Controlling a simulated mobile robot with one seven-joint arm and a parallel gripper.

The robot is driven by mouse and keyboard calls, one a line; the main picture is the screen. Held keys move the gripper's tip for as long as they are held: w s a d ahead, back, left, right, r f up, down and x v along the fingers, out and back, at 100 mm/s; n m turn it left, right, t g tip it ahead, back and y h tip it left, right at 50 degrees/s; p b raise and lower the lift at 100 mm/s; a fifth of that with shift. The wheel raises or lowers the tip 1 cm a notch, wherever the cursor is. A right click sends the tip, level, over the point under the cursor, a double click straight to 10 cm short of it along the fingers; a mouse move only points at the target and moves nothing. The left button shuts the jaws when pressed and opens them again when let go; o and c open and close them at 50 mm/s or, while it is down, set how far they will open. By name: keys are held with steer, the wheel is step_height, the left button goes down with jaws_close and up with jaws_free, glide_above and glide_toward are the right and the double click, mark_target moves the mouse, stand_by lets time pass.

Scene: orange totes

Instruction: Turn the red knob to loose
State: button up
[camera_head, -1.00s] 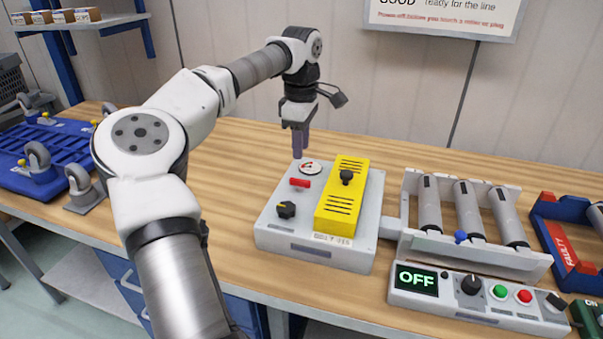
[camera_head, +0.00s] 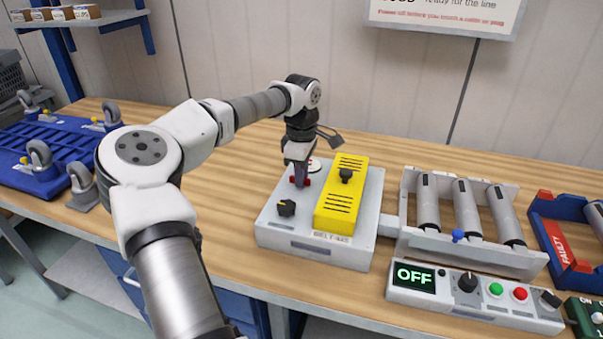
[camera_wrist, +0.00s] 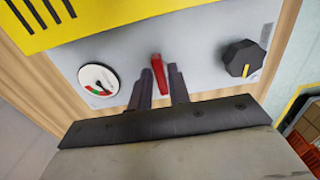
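The red knob (camera_wrist: 158,78) is a narrow bar on the grey top of the control box (camera_head: 275,232). In the wrist view the bar points up and down the picture. My gripper (camera_wrist: 162,76) is down at the knob, one dark finger on each side of the bar. Thin gaps seem to show between the fingers and the knob, so the gripper looks open around it. The knob's base and any markings are hidden.
A round gauge (camera_wrist: 98,80) and a black knob (camera_wrist: 243,58) flank the red knob. A raised yellow cover (camera_head: 340,200) with a black knob stands beside it on the box. A roller unit (camera_head: 470,250) and a panel reading OFF (camera_head: 414,278) are at right.

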jaws_close()
steer(key=shift+n, duration=0.4)
steer(key=n, duration=0.3)
steer(key=shift+w+n, duration=0.1)
steer(key=shift+n, duration=0.3)
steer(key=n, duration=0.4)
steer(key=shift+b, duration=0.3)
steer(key=n, duration=0.5)
steer(key=shift+w+a+b, duration=0.1)
steer(key=shift+b, duration=0.25)
steer(key=n, duration=0.4)
steer(key=shift+a+b, duration=0.1)
steer(key=shift+b, duration=0.2)
steer(key=shift+n, duration=0.3)
steer(key=shift+o, duration=1.8)
jaws_free()
